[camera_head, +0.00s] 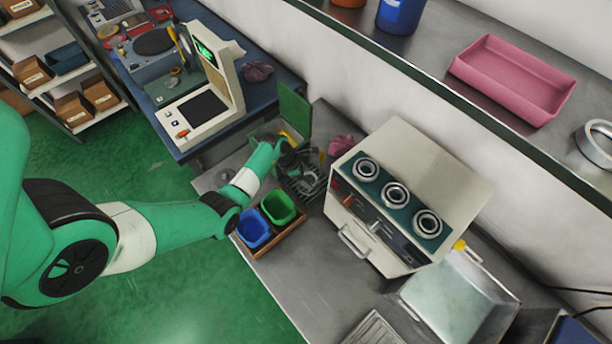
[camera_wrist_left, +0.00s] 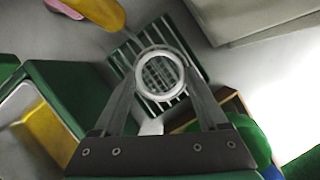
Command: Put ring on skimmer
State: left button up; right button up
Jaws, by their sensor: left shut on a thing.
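My left gripper (camera_head: 308,168) reaches over the slatted dark rack (camera_head: 312,190) beside the machine. In the left wrist view its two fingers (camera_wrist_left: 160,85) are shut on a bright metal bearing ring (camera_wrist_left: 160,98). The ring is seen face-on, with the slatted green rack (camera_wrist_left: 190,101) behind it and a mesh-like pattern showing through its hole. I cannot tell whether the ring touches anything below. No skimmer stands out clearly; the mesh may be part of it. My right gripper is not in view.
A machine (camera_head: 430,165) with three rings set in its top stands to the right. A wooden tray with a green bin (camera_head: 279,207) and a blue bin (camera_head: 253,229) lies in front. An open green box (camera_head: 295,108) stands behind. A pink tray (camera_head: 512,78) is on the shelf.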

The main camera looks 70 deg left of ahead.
pick_arm(q)
jog(key=shift+f+b, duration=0.6)
jog(key=shift+f, duration=0.3)
dwell(0.4)
dwell(0.5)
jog(key=o, duration=1.2)
jog(key=shift+o, duration=0.2)
notch_tip(320, 180, up, 6)
jog(key=p, duration=0.7)
jog(key=shift+r, duration=0.1)
